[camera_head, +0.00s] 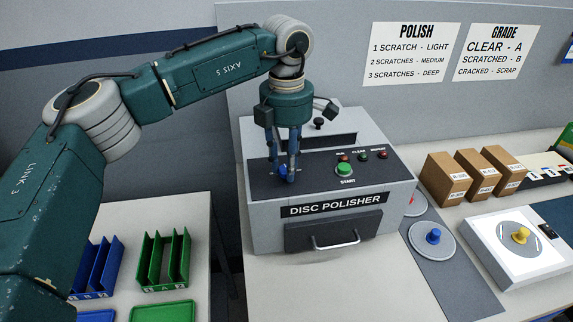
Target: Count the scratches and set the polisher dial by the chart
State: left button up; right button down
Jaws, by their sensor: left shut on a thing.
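The grey disc polisher (300,235) stands on the table with its front drawer closed. Its sloped panel has a green START button (344,169) and small lamps. My left gripper (286,176) points down at the left of that panel, shut on a blue dial (281,171). The fingers cover much of the dial, so its setting cannot be read. The POLISH chart (410,54) on the wall reads 1 scratch light, 2 scratches medium, 3 scratches deep. A disc with a yellow knob (520,235) lies on a white lit box; scratches cannot be counted from here. My right gripper is not in view.
A disc with a blue knob (433,237) lies on a grey mat, with another disc partly hidden behind the polisher. Cardboard boxes (447,178) stand at the back right. Blue and green racks (164,262) stand at the lower left. A GRADE chart (495,54) hangs above.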

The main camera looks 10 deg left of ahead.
pick_arm(q)
jog(key=m, duration=0.5)
jog(key=shift+r, duration=0.1)
jog(key=shift+m, duration=0.3)
dwell(0.4)
jog(key=o, duration=1.1)
jog(key=shift+o, duration=0.2)
jog(key=shift+r, duration=0.15)
notch_tip(320, 180, up, 12)
